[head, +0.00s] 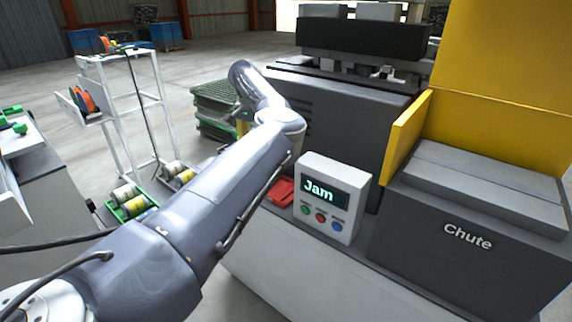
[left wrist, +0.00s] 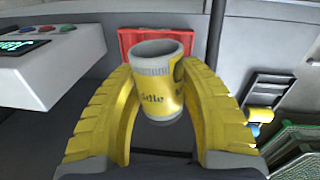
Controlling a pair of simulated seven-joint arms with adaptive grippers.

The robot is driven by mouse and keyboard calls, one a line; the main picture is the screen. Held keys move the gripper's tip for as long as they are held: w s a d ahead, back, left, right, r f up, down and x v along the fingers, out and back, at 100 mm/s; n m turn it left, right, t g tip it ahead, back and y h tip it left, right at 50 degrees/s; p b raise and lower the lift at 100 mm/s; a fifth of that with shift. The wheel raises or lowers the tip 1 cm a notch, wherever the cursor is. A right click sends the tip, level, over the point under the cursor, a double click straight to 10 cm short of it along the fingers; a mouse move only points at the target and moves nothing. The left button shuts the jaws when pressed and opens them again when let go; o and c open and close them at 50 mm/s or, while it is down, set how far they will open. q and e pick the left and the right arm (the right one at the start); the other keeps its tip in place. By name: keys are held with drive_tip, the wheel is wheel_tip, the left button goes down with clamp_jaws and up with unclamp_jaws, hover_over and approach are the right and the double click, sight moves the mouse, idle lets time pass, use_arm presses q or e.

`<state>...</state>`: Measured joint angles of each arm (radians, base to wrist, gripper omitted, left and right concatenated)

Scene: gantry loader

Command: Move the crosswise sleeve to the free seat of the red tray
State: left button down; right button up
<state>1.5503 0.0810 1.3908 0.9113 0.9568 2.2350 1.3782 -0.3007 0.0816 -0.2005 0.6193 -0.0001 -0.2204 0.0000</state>
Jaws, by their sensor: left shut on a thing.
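My left gripper (left wrist: 157,88) is shut on a yellow sleeve (left wrist: 158,92) with a grey rim. Part of a word, "ddle", shows on its side, and its open end faces up in the left wrist view. The red tray (left wrist: 128,42) shows behind the sleeve, which covers part of it; its seats cannot be made out. In the head view the red tray (head: 281,191) lies beside the panel, partly behind my left arm. That arm hides most of the left gripper there. My right gripper is in neither view.
A white panel (head: 331,205) reading "Jam" stands close to the tray and also shows in the left wrist view (left wrist: 50,48). A dark box marked "Chute" (head: 465,260) stands at the right. Green crates (head: 216,100) are stacked beyond my arm. A white rack (head: 115,110) stands at the left.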

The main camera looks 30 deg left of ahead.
use_arm(q)
drive_tip(key=m, duration=0.1)
hover_over(287, 192)
wheel_tip(287, 192, down, 8)
drive_tip(key=f, duration=0.1)
drive_tip(key=shift+a+f, duration=0.15)
drive_tip(key=shift+f, duration=2.3)
drive_tip(key=shift+a+f, duration=0.1)
drive_tip(key=shift+f, duration=2.35)
drive_tip(key=c, duration=0.7)
unclamp_jaws()
drive_tip(key=shift+w+a+r, duration=0.1)
drive_tip(key=shift+a+r, duration=0.1)
drive_tip(key=shift+r, duration=2.8)
drive_tip(key=shift+s+a+r, duration=0.1)
drive_tip(key=shift+a+r, duration=0.1)
drive_tip(key=shift+r, duration=2.75)
drive_tip(key=shift+w+a+r, duration=0.1)
drive_tip(key=shift+a+r, duration=0.1)
drive_tip(key=shift+r, duration=2.8)
